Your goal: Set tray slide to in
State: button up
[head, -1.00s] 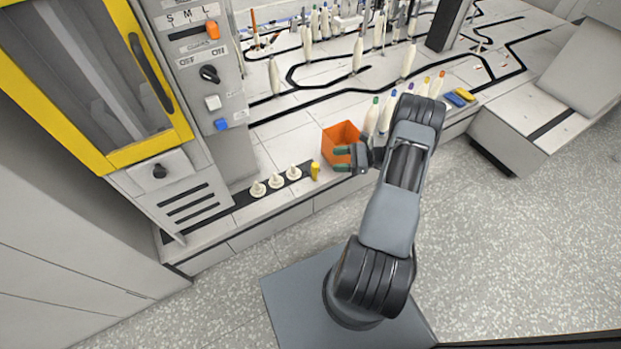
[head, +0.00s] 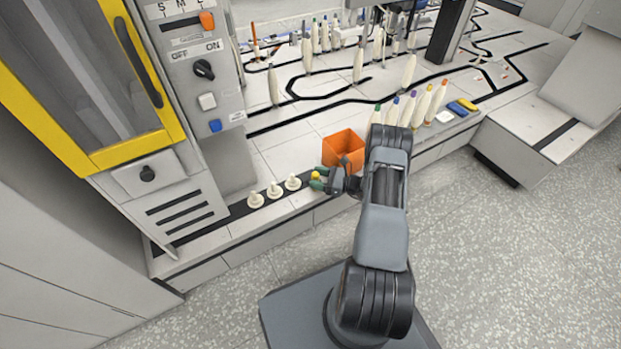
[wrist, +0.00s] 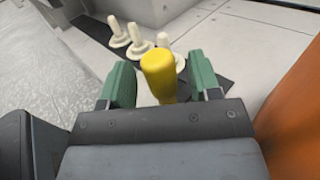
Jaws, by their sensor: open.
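A yellow upright post (head: 316,175), which looks like the handle of the tray slide, stands at the right end of a dark strip (head: 238,209) with white pegs, along the bench's front edge. My gripper (head: 319,179) is open around the post. In the wrist view the yellow post (wrist: 159,76) is between the two green fingers of my gripper (wrist: 161,82), with narrow gaps on both sides. The post's lower end is hidden by my gripper's body.
Three white pegs (head: 275,190) stand on the strip left of the post. An orange box (head: 344,148) is close behind my gripper and shows at the right of the wrist view. A grey machine cabinet (head: 200,110) with knobs stands at left. Several bobbins stand behind.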

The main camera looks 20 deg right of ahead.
jog(key=shift+x, duration=1.4)
jog(key=shift+c, duration=0.2)
grip_shut()
